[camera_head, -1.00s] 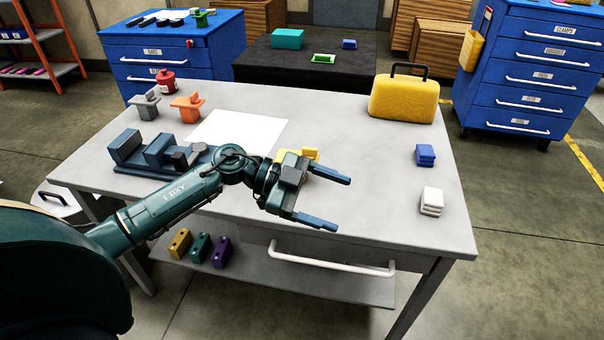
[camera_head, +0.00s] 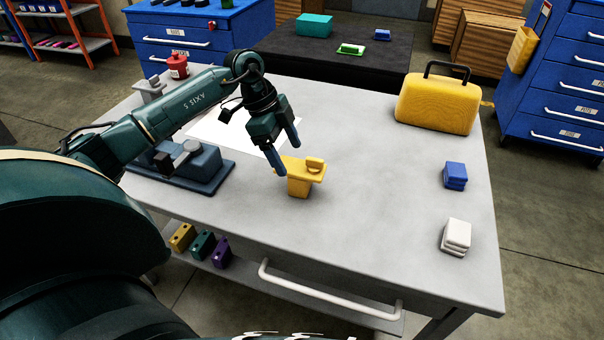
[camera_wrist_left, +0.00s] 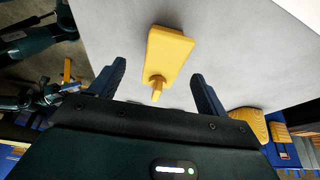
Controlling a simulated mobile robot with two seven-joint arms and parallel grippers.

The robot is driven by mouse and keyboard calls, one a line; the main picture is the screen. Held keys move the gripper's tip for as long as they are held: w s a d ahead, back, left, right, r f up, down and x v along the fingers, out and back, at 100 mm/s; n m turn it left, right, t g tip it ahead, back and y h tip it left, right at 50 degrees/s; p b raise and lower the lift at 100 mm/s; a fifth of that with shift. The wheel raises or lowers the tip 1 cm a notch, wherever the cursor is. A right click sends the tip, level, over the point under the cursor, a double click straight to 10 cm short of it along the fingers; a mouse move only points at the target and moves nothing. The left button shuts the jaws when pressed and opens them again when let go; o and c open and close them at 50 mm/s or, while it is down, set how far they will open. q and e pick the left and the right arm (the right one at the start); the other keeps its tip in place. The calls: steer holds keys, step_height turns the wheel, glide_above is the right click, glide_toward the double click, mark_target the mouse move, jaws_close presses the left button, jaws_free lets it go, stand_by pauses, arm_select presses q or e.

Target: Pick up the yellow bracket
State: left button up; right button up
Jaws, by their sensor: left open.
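The yellow bracket (camera_head: 302,178) stands on the grey table (camera_head: 365,215) near its front middle. It has a flat top plate with a small raised piece and a block-like foot below. My left gripper (camera_head: 288,160) is open, pointing down just above and behind the bracket's left end. In the left wrist view the bracket (camera_wrist_left: 167,58) lies ahead, between the lines of the two open fingers (camera_wrist_left: 158,82), with nothing gripped. My right gripper is not in view.
A blue vise-like fixture (camera_head: 190,165) stands left of the bracket, and a white sheet (camera_head: 235,128) lies behind it. The table between is clear.

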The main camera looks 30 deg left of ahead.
mark_target(299, 166)
arm_select(q)
steer(key=x, duration=0.8)
steer(key=shift+w+d, duration=0.25)
steer(key=shift+w, duration=0.1)
steer(key=shift+r, duration=0.1)
steer(key=c, duration=1.4)
